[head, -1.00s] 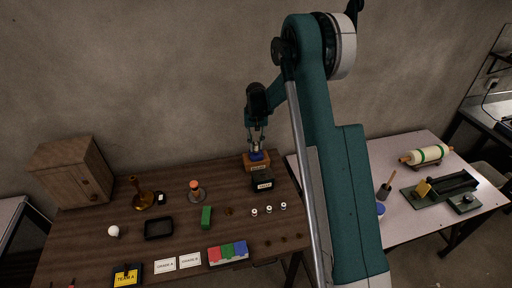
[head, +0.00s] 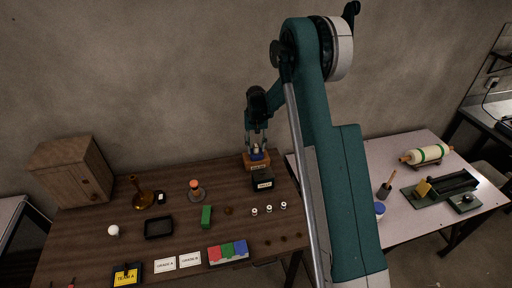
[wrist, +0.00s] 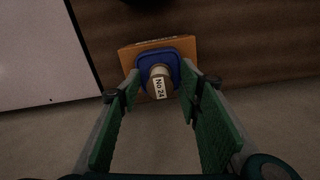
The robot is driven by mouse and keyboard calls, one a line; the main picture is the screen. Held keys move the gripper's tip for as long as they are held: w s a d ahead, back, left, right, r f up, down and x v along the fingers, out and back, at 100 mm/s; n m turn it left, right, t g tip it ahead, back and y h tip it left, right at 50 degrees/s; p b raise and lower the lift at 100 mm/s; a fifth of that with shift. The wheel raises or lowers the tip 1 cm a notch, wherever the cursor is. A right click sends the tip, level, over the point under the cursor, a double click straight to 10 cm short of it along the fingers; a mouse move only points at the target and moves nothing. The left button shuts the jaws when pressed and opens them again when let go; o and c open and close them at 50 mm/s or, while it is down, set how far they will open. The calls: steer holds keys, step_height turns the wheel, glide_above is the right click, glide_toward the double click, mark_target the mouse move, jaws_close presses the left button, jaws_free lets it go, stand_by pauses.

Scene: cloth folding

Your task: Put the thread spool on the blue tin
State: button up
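The thread spool, pale with a "No 24" label on its end (wrist: 159,88), stands on the blue tin (wrist: 178,68) in the wrist view. In the head view, the spool (head: 256,149) and the blue tin (head: 257,156) are small below my gripper (head: 257,141). The tin sits on a brown wooden block (head: 251,166) near the table's back right. In the wrist view, my gripper's green-padded fingers (wrist: 160,95) are apart, one on each side of the spool with visible gaps. It is open and holds nothing.
A black labelled box (head: 263,180) stands just in front of the block. Several small white pieces (head: 269,209), a green block (head: 206,216) and an orange-topped stand (head: 196,191) are on the dark table (head: 100,235). A pale table (head: 425,222) lies to the right.

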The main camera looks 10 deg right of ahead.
mark_target(256, 145)
steer(key=shift+r, duration=0.2)
step_height(256, 145, up, 12)
stand_by(0.8)
stand_by(0.3)
